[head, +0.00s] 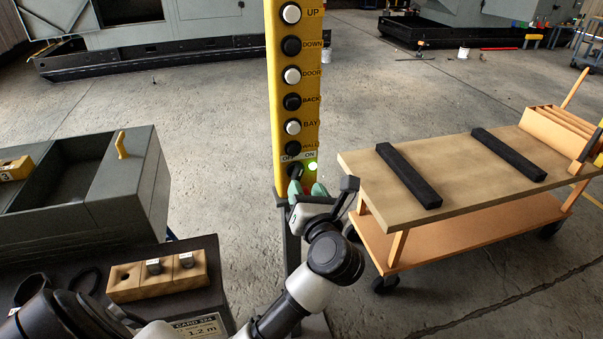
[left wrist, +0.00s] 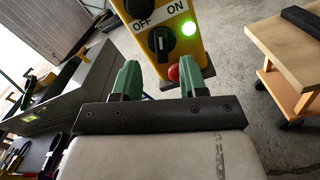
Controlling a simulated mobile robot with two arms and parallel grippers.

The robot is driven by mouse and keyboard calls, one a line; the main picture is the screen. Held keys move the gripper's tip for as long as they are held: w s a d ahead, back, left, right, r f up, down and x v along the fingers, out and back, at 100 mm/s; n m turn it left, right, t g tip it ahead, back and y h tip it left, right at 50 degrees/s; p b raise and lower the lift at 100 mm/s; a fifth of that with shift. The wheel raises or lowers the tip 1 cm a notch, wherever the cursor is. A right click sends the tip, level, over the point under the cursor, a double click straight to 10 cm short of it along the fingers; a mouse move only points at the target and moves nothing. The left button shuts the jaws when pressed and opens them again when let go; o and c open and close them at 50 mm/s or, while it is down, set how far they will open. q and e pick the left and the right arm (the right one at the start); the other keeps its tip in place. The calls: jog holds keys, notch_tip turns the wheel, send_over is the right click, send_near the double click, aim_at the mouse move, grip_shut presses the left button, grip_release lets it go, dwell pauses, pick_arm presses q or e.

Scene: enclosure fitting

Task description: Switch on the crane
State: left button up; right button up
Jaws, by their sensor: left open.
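The crane's yellow control pendant (head: 272,90) stands upright in the middle of the head view. Its black rotary switch (left wrist: 161,43) sits below the OFF and ON labels. I cannot tell for certain which label its pale mark points to. The green lamp (left wrist: 189,28) beside it, under ON, glows and also shows in the head view (head: 312,166). A red button (left wrist: 173,73) is lower on the pendant. My left gripper (head: 307,188) is open in front of the pendant's lower end, its green fingertips apart, just below and short of the switch. My right gripper is not in view.
An orange cart (head: 460,235) with a wooden top and two black strips stands at right. A grey enclosure (head: 120,195) is at left. A wooden block with holes (head: 130,282) lies on a dark surface in front of it. The concrete floor behind is mostly clear.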

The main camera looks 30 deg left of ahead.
aim_at(300, 175)
pick_arm(q)
jog(key=x, duration=0.4)
jog(key=shift+w+p, duration=0.15)
jog(key=shift+p, duration=0.2)
jog(key=shift+w+a, duration=0.35)
jog(key=shift+a, duration=0.1)
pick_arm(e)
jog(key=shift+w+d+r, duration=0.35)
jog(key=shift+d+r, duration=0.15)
